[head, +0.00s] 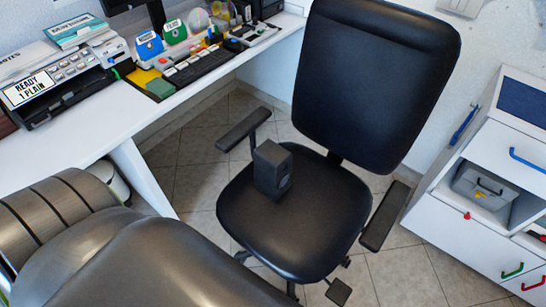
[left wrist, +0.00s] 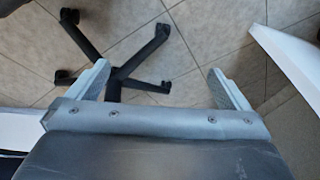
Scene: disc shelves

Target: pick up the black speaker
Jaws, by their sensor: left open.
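The black speaker (head: 272,169) stands upright on the seat of a black office chair (head: 310,225) in the head view, near the seat's back left part. It is a small dark box with round drivers on its right-hand face. My left gripper shows in the left wrist view (left wrist: 165,85). Its two pale fingers are wide apart with nothing between them, above the tiled floor and the chair's wheeled base (left wrist: 125,72). The speaker is not in the left wrist view. My right gripper is in neither view.
A white desk (head: 115,110) with a printer (head: 65,85), a keyboard (head: 200,70) and small items runs along the left. A white drawer cabinet (head: 465,230) stands at the right. The chair's armrests (head: 245,130) flank the seat. Tiled floor shows around the chair.

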